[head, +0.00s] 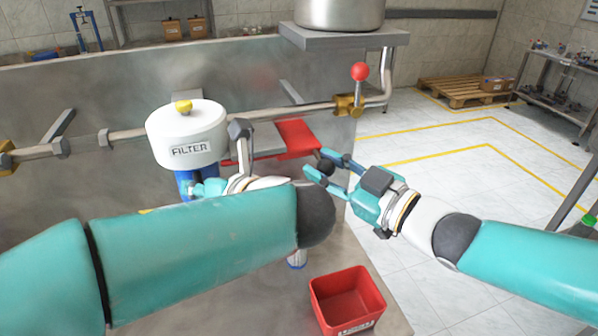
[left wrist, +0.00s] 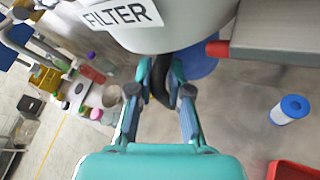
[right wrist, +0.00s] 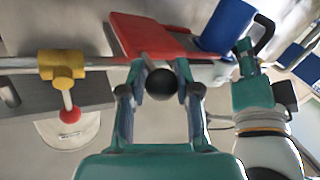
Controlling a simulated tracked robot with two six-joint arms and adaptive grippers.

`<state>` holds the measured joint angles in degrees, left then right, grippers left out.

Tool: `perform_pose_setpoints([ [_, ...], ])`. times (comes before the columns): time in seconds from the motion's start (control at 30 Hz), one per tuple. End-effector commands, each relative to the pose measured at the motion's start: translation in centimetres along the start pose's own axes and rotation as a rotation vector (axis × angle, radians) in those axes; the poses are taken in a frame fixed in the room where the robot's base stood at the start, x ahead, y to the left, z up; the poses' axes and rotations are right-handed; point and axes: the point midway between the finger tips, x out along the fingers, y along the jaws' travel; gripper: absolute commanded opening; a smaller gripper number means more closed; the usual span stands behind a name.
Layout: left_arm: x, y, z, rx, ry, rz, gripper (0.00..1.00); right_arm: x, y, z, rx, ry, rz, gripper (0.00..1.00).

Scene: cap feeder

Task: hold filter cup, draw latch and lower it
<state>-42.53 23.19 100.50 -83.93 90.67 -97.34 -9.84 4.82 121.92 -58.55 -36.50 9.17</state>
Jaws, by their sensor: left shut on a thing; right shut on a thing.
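The white filter head (head: 187,138), marked FILTER, sits on the pipe with a yellow knob on top. The blue filter cup (head: 184,182) is directly under it, partly hidden by my left arm; it also shows in the right wrist view (right wrist: 228,25). My left gripper (left wrist: 160,82) is shut on the cup's dark handle. The red latch (head: 298,136) lies to the right of the filter head; its red plate shows in the right wrist view (right wrist: 148,36). My right gripper (right wrist: 160,88) is shut on the latch's black ball knob (right wrist: 161,84).
A red bin (head: 347,301) stands at the bench's front right. A white cartridge with blue ends (left wrist: 290,109) stands beside it, partly behind my left arm in the head view. A red-knobbed valve lever (head: 360,73) rises from the pipe at right.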

Motion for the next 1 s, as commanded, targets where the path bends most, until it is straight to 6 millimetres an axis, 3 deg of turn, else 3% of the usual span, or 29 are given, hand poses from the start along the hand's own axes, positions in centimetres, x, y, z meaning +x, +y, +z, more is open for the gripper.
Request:
perform_pose_setpoints([
  [0.37, 0.0, 0.1, 0.1, -0.002, -0.003, 0.000, 0.00, -0.4, 0.7, 0.3, 0.002, -0.005, -0.001, 0.00],
  [0.4, 0.0, 0.1, 0.1, -0.002, -0.003, 0.000, 0.00, -0.4, 0.7, 0.4, 0.003, -0.005, -0.001, 0.37],
  [0.53, 0.0, 0.1, 0.1, -0.002, -0.003, 0.000, 0.00, -0.4, 0.7, 0.3, 0.002, -0.003, -0.001, 0.56],
  [0.83, 0.0, 0.1, 0.2, -0.003, -0.004, 0.000, 0.00, -0.5, 0.6, 0.2, 0.001, -0.002, -0.001, 0.56],
  [1.0, 0.0, 0.1, 0.2, -0.003, -0.004, 0.000, 0.00, -1.7, 0.8, 0.2, 0.000, -0.001, 0.002, 0.56],
])
